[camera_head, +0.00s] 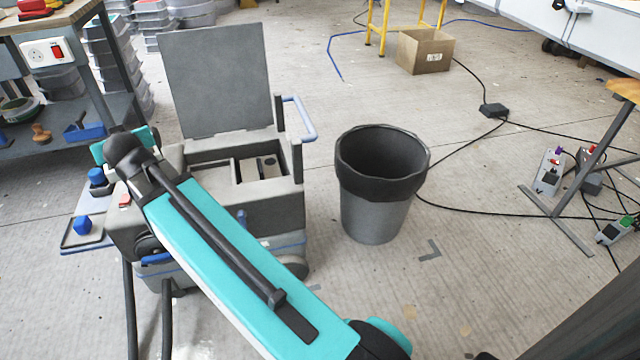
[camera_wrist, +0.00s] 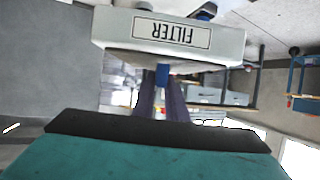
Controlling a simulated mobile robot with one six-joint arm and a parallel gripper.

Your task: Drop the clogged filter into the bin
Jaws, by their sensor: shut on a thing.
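A pale grey block with an upside-down "FILTER" label (camera_wrist: 170,32) fills the upper middle of the wrist view; its underside looks brownish grey. My gripper (camera_wrist: 163,82) is shut on the small blue tab below it, with a dark finger on each side. The head view does not show my gripper or the filter; my arm reaches to the left there and its end is hidden. The bin (camera_head: 376,213) is a round grey bucket with a black liner folded over its rim. It stands on the floor right of the machine, and the inside that shows looks dark and empty.
The grey machine (camera_head: 280,205) has its lid (camera_head: 215,80) up and open compartments, with a blue handle on its right side. A workbench (camera_head: 75,12) and stacked grey tubs stand at left. A cardboard box (camera_head: 425,52) and black cables lie beyond the bin.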

